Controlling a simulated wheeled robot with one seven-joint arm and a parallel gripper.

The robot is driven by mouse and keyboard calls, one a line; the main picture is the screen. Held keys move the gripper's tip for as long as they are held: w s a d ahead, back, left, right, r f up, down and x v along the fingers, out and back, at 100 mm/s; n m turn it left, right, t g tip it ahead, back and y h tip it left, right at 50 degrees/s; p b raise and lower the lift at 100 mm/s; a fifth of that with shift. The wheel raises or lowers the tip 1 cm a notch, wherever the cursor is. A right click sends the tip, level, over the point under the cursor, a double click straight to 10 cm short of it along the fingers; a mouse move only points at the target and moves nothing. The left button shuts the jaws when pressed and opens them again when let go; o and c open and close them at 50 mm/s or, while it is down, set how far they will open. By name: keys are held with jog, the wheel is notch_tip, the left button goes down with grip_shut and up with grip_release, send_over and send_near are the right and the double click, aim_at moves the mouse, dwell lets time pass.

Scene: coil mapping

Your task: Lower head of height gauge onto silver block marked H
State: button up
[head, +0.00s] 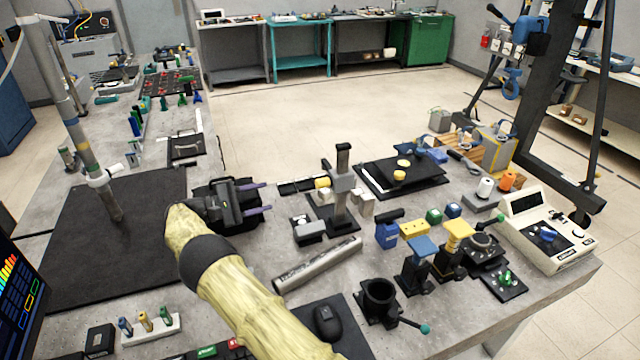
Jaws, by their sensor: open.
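The height gauge (342,183) stands upright on a dark base in the middle of the bench, with a grey head on its dark column. Pale grey blocks (364,205) stand just right of the column. Another grey block (310,231) lies on a dark piece in front of the gauge's base. I cannot read an H on any block. My gripper (265,197), with purple-tipped fingers, is open and empty. It is left of the gauge, apart from it, and points right. My yellow-sleeved arm hides part of the bench at front.
A metal cylinder (317,265) lies in front of the gauge. A black plate (402,178) with yellow pieces is behind right. A black round holder (379,292) and blue-topped and yellow-topped stands fill the front right. A black mat (75,250) lies at left, mostly clear.

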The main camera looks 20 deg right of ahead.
aim_at(316, 185)
jog(key=shift+d, duration=0.15)
jog(key=d+p, duration=0.4)
jog(key=d, duration=1.3)
jog(key=shift+d, duration=0.15)
grip_shut()
jog(key=shift+f, duration=0.1)
